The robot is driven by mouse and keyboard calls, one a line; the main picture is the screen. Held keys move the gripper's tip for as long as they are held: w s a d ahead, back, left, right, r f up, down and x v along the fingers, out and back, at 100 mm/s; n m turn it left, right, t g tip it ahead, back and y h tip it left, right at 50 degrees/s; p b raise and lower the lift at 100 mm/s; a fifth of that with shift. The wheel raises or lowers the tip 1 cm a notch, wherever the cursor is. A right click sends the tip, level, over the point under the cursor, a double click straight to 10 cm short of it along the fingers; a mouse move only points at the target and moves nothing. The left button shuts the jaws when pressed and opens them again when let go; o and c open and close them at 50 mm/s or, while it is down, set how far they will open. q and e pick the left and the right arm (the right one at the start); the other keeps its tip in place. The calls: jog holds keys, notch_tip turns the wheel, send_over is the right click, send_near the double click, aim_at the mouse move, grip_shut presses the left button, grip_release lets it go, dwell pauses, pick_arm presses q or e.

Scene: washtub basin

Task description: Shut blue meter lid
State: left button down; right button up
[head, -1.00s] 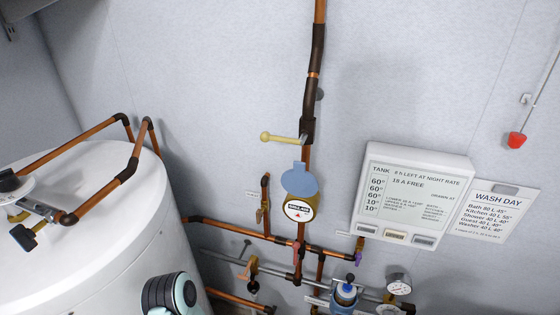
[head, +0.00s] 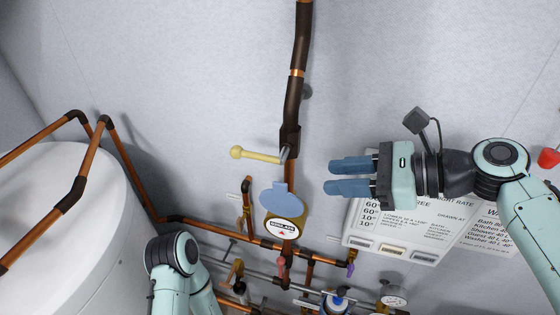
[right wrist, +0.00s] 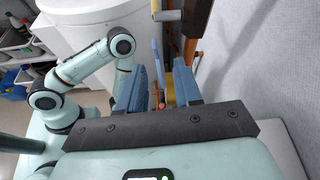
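The blue meter lid (head: 281,197) stands open above the round meter (head: 284,230), whose white printed dial is uncovered, on the copper pipe. My right gripper (head: 328,178) is to the right of the lid, fingers pointing left, apart from it. Its two blue fingers are spread with nothing between them. In the right wrist view the lid's thin blue edge (right wrist: 157,62) and the brass meter (right wrist: 169,92) show beyond the gap between the fingertips (right wrist: 160,80). Of my left arm only links show; its gripper is out of view.
A yellow-handled lever (head: 255,154) sticks out left, just above the lid. Copper pipes and valves run below the meter. A white tank (head: 70,220) stands at left. My right gripper partly covers a wall panel (head: 400,235). A red pull (head: 549,158) hangs at far right.

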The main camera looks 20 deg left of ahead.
aim_at(280, 183)
jog(key=x, duration=0.8)
jog(key=s+x, duration=0.1)
jog(key=x, duration=0.4)
jog(key=shift+a, duration=0.15)
grip_shut()
